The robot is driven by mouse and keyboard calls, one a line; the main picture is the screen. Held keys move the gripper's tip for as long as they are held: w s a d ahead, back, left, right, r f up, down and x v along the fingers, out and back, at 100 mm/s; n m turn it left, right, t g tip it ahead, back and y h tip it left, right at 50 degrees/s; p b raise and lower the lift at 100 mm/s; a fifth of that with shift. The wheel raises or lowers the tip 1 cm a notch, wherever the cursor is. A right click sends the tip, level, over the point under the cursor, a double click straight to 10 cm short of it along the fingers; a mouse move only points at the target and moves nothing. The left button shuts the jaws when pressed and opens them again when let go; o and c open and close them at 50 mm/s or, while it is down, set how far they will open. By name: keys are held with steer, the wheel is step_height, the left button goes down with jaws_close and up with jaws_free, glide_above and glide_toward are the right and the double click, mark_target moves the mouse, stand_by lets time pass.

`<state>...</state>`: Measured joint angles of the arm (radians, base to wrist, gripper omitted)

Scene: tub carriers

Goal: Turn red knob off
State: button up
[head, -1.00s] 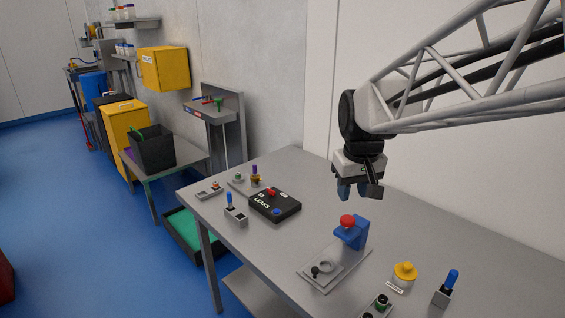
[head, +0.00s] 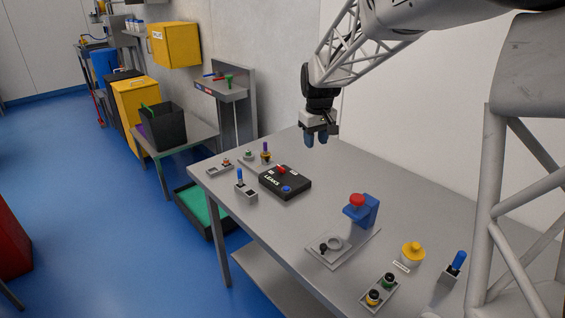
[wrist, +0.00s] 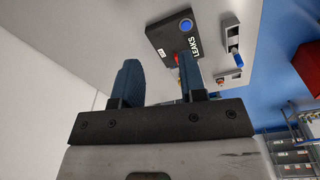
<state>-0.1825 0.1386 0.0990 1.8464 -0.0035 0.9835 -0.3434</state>
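A black box labelled LEAKS (head: 285,183) sits on the grey table towards its far left part. A red knob (head: 281,170) and a blue button (head: 286,189) are on its top. In the wrist view the box (wrist: 165,38) is beyond the fingers, and the red knob is mostly hidden behind the right finger. My gripper (head: 316,140) hangs above the table, up and to the right of the box in the head view, touching nothing. Its two blue fingers (wrist: 160,82) are apart with nothing between them.
Near the box stand a blue-handled switch (head: 240,178) and a purple-topped knob (head: 266,150). A blue stand with a red top (head: 359,205), a yellow knob (head: 413,252) and another blue-handled switch (head: 458,261) are nearer. The table's middle is largely clear.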

steer(key=w+a+f+n, duration=0.1)
steer(key=w+a+f, duration=0.45)
steer(key=w, duration=0.35)
steer(key=n, duration=0.2)
glide_above(280, 167)
steer(key=shift+g, duration=0.4)
steer(key=f, duration=0.8)
steer(key=shift+w+f, duration=0.2)
steer(key=shift+w, duration=0.2)
steer(key=shift+f, duration=0.1)
steer(key=shift+f, duration=3.8)
jaws_close()
